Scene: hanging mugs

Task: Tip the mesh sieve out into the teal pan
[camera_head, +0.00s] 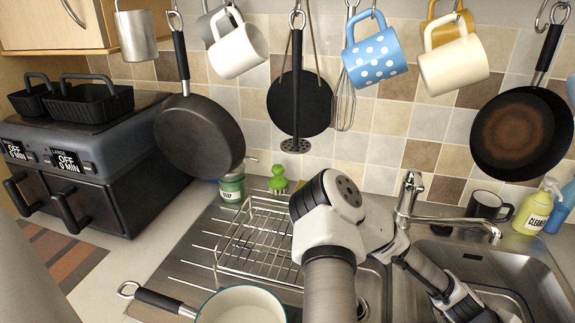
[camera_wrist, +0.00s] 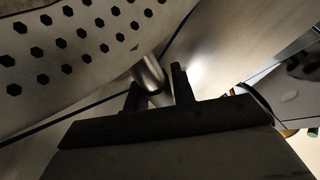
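The teal pan (camera_head: 238,296) is at the bottom edge of the head view, partly cut off. It has a pale inside, a teal rim and a dark handle pointing left. In the wrist view, a pale surface with dark hexagonal holes (camera_wrist: 62,55) fills the upper left, very close; it looks like the mesh sieve. My gripper (camera_wrist: 158,85) has its fingers apart, with a shiny metal rod (camera_wrist: 150,72) between or just beyond the tips. Whether they press on it is unclear. In the head view my arm reaches down right over the sink, and the gripper is out of sight.
A wire dish rack (camera_head: 245,240) stands on the drainboard behind the pan. The tap (camera_head: 410,200) rises beside my arm over the sink (camera_head: 535,275). A black mug (camera_head: 487,206) and a cleaner bottle (camera_head: 535,212) stand behind the sink. Mugs and pans hang above.

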